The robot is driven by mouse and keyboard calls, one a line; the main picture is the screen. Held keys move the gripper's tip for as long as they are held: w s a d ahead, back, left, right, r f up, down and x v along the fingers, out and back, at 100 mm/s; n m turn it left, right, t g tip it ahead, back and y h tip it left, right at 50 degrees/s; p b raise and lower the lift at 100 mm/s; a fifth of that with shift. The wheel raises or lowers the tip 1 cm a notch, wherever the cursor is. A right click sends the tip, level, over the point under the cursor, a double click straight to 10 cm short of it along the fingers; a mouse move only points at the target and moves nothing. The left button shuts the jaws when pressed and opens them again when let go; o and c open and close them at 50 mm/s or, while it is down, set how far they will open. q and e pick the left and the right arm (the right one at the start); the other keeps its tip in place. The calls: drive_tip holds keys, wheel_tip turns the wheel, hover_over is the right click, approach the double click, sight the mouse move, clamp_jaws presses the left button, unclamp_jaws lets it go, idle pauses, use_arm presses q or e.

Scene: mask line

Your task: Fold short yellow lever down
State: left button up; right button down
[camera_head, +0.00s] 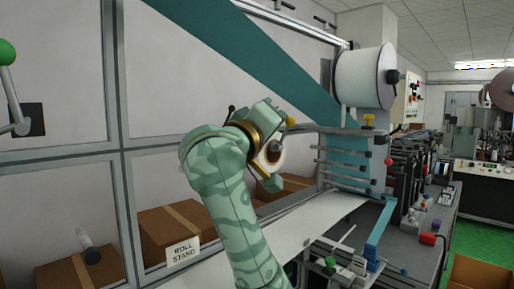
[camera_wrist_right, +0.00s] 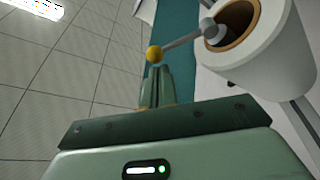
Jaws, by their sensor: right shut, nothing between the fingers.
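The short lever is a grey rod with a yellow ball (camera_wrist_right: 153,53) on its end. In the right wrist view it runs left from a pivot beside a white roll's brown core. In the head view the yellow ball (camera_head: 291,121) shows just right of my right gripper's body. My right gripper (camera_wrist_right: 156,72) is shut and empty. Its fingertips are just below the yellow ball in the right wrist view; I cannot tell whether they touch it. In the head view my right arm hides part of the lever and its roll. My left gripper is out of view.
A white roll (camera_wrist_right: 252,50) stands close to the right of my right fingers. A green-ball lever (camera_head: 7,53) is at far left. Cardboard boxes (camera_head: 165,238) sit behind the frame.

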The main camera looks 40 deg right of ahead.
drive_tip(key=m+g+b, duration=0.1)
drive_tip(key=m+b, duration=0.1)
drive_tip(key=s+f+m+h+b, duration=0.1)
drive_tip(key=m+b, duration=0.1)
drive_tip(key=b, duration=0.1)
drive_tip(key=s+f+m+g+b, duration=0.1)
drive_tip(key=m+b, duration=0.1)
drive_tip(key=m, duration=0.1)
drive_tip(key=shift+s+d+f+g+h+b, duration=0.1)
drive_tip(key=shift+s+f+g+h+b, duration=0.1)
drive_tip(key=shift+f+g+h+b, duration=0.15)
drive_tip(key=b, duration=0.2)
approach(285, 134)
drive_tip(key=s+a+f, duration=0.1)
drive_tip(key=s+a, duration=0.4)
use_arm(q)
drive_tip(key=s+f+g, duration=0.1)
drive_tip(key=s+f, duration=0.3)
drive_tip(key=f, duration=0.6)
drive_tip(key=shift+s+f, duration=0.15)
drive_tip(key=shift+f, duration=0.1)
use_arm(e)
drive_tip(key=shift+w+f+m, duration=0.1)
drive_tip(key=shift+w+m, duration=0.05)
drive_tip(key=shift+m, duration=0.25)
